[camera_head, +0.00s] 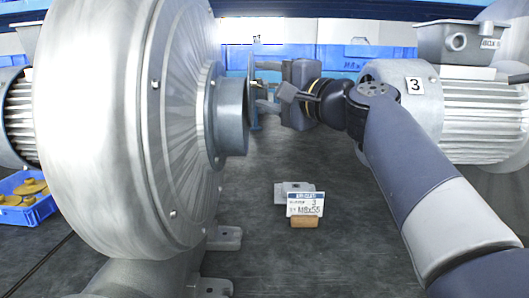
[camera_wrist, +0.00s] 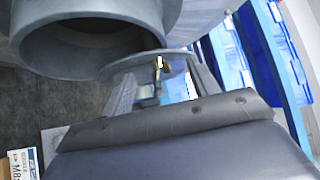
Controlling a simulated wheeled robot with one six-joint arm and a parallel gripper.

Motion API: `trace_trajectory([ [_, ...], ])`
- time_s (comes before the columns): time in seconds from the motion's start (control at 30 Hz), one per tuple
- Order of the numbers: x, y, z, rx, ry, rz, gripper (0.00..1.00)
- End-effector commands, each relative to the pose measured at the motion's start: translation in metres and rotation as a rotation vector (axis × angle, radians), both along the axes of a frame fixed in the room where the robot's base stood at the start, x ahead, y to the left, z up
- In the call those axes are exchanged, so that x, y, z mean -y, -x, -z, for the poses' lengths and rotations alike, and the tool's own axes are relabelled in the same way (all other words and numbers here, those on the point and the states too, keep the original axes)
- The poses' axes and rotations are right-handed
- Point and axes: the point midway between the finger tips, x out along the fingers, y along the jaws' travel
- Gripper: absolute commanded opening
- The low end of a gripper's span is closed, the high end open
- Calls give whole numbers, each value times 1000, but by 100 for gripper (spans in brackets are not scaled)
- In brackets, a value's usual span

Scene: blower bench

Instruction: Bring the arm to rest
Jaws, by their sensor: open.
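My gripper (camera_head: 267,97) is open, to the right of the blower's grey round outlet (camera_head: 232,117) in the head view. My arm reaches in from the right, bent at the wrist. In the wrist view, the two fingers (camera_wrist: 162,76) stand apart, just below the open outlet pipe (camera_wrist: 75,48). A thin grey disc (camera_wrist: 145,60) shows edge-on at the fingertips, with a small brass-coloured piece by it. Whether the fingers touch the disc, I cannot tell.
A large silver blower housing (camera_head: 115,120) fills the left. A motor marked 3 (camera_head: 455,110) stands close behind my arm. A card reading M8x55 (camera_head: 306,204) stands on the dark bench. A blue tray (camera_head: 30,212) of yellowish parts is at left; blue bins (camera_head: 345,58) line the back.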

Motion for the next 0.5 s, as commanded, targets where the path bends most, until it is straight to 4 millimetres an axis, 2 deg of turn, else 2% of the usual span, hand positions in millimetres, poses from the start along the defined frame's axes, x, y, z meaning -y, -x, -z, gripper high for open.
trace_trajectory([
  [0.03, 0, 0, -6, -16, -1, 0, 57],
  [0.5, 0, 0, -9, -159, -5, 0, 57],
])
